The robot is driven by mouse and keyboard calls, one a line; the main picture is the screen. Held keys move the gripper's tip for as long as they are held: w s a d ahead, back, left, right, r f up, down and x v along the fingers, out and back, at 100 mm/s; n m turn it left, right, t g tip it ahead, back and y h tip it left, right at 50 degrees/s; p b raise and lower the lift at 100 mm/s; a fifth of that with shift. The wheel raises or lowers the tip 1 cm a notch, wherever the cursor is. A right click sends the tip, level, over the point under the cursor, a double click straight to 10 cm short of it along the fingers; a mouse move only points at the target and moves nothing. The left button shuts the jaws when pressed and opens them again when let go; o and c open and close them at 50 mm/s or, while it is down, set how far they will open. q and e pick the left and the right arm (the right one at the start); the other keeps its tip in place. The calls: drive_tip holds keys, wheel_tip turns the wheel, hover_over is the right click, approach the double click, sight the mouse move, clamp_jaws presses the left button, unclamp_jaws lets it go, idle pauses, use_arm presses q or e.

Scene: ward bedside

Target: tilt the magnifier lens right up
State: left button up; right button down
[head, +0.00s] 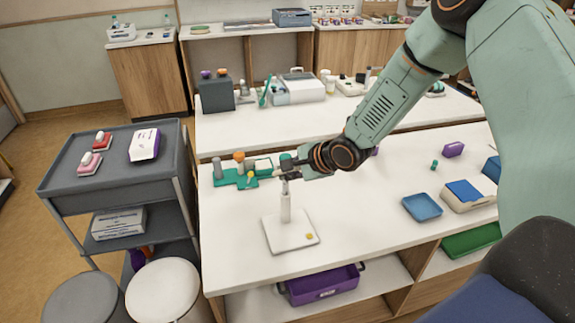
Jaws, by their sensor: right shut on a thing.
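The magnifier (286,212) stands upright on the white table, with a square white base and a short pale post. A small orange-yellow spot shows on the base's right corner. My right gripper (291,168) reaches in from the right and is shut on the magnifier at the top of its post. The fingers and the green items behind cover the lens, so I cannot tell its tilt. My left gripper is out of the picture.
A green rack with knobs (236,174) sits close behind the magnifier. A blue tray (422,207) and a white-and-blue box (468,195) lie to the right. A grey cart (62,190) and two round stools stand left. The tabletop right of the base is clear.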

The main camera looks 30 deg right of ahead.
sight(299, 167)
drive_tip(key=shift+s+d+r, duration=0.1)
drive_tip(key=shift+s, duration=0.05)
idle(0.3)
drive_tip(key=c, duration=1.4)
unclamp_jaws()
drive_tip(key=shift+s+d+r, duration=0.1)
drive_tip(key=shift+s+r, duration=0.15)
drive_tip(key=shift+r, duration=0.05)
drive_tip(key=v, duration=0.4)
drive_tip(key=shift+s+r, duration=0.15)
drive_tip(key=shift+s, duration=0.05)
drive_tip(key=shift+s+d+r, duration=0.3)
drive_tip(key=shift+s, duration=0.05)
drive_tip(key=shift+s+r, duration=0.25)
drive_tip(key=shift+r, duration=0.05)
